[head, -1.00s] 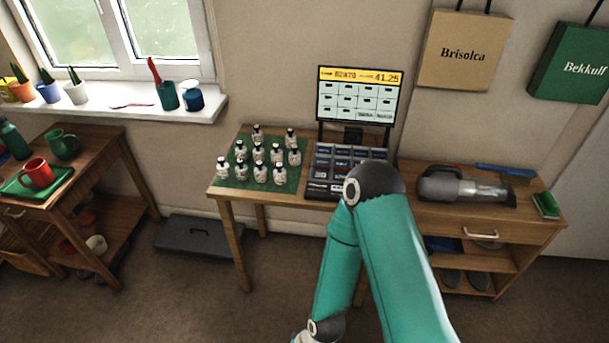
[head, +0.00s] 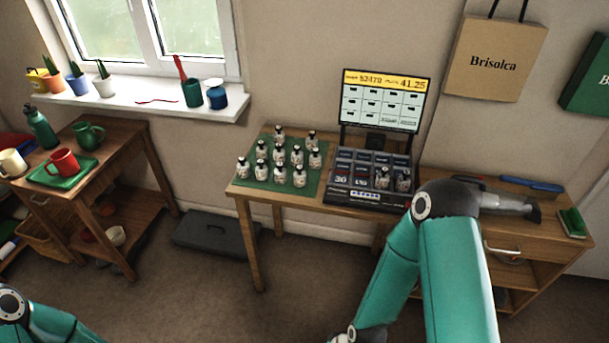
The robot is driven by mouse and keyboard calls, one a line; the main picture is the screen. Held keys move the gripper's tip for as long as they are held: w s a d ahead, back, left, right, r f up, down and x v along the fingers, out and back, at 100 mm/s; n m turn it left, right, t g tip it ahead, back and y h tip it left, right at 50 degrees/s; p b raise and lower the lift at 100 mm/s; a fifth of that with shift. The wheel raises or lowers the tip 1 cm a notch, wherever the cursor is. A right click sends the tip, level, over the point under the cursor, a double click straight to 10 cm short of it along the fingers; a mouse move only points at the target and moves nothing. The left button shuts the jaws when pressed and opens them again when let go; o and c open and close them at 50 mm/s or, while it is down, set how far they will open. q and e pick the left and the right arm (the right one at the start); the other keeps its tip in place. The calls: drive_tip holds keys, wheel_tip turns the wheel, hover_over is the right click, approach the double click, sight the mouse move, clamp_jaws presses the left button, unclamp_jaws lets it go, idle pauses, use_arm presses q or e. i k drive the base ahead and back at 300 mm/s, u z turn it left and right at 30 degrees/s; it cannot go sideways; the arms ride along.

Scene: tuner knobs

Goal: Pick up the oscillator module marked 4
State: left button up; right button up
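Several small white modules with black tops stand upright on a green mat (head: 235,186) in the head view; one of them (head: 299,176) is at the mat's front right. Two similar modules, a left one (head: 382,178) and a right one (head: 403,182), are in the right front part of a dark compartmented console (head: 345,197). The markings on the modules are too small to read, so I cannot tell which is marked 4. My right arm shows at the lower right and my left arm at the bottom left corner. Neither gripper's fingers are in view.
A screen (head: 380,105) stands behind the console. A wooden cabinet (head: 530,240) to the right holds a grey handheld device (head: 510,204). A grey case (head: 215,235) lies on the floor. A side table at left holds a red mug (head: 64,162) and a green mug (head: 88,135).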

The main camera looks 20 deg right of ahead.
sight(299, 175)
drive_tip(key=i, duration=0.9)
drive_tip(key=u, duration=0.05)
